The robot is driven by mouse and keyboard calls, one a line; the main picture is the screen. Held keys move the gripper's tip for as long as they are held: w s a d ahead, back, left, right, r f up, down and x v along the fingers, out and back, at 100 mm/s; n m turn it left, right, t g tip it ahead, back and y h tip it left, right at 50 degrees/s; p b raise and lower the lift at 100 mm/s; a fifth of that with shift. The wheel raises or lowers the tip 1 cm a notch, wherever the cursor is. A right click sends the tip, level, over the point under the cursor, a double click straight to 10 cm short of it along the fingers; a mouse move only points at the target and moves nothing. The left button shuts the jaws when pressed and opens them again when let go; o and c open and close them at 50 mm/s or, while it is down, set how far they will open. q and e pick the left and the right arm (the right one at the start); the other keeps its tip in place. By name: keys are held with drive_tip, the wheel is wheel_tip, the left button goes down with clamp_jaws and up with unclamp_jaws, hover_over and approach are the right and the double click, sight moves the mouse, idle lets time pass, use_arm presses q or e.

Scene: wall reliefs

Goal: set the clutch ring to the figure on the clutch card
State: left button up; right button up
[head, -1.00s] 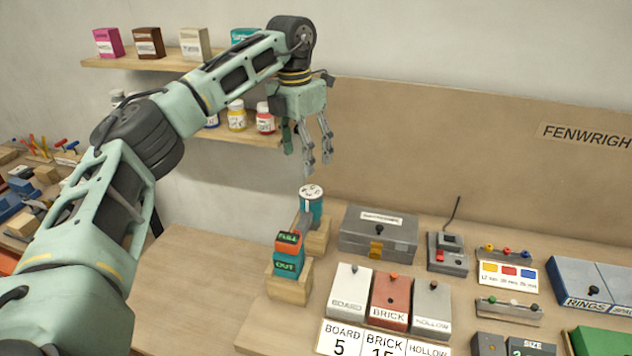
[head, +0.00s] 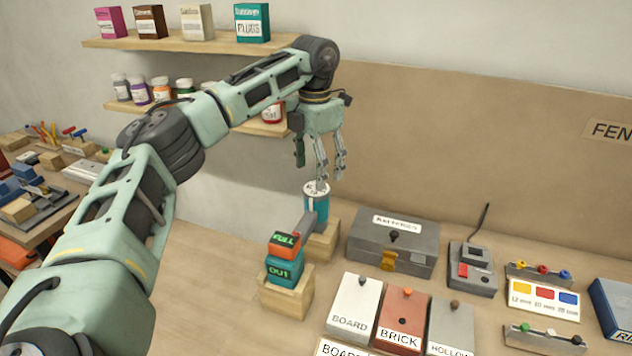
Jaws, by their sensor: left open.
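The clutch ring (head: 316,188) is a white, marked disc on top of an upright teal cylinder (head: 316,210); its figures are too small to read. A card (head: 338,348) reading BOARD is mostly cut off at the bottom edge. My right gripper is not in view.
White BOARD (head: 354,303), red BRICK (head: 403,318) and grey HOLLOW (head: 450,328) boxes stand to the right. A grey case (head: 392,243) and a grey device (head: 472,270) stand behind them. Shelves (head: 140,42) hang at upper left. The bench left of the stand is clear.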

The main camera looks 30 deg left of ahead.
sight(314, 188)
use_arm(q)
wheel_tip(314, 188, down, 4)
drive_tip(key=shift+a+r+p, duration=0.1)
drive_tip(key=shift+p, duration=0.25)
drive_tip(key=shift+f, duration=0.4)
drive_tip(key=shift+c, duration=0.2)
drive_tip(key=c, duration=1.1)
drive_tip(key=shift+o, duration=0.2)
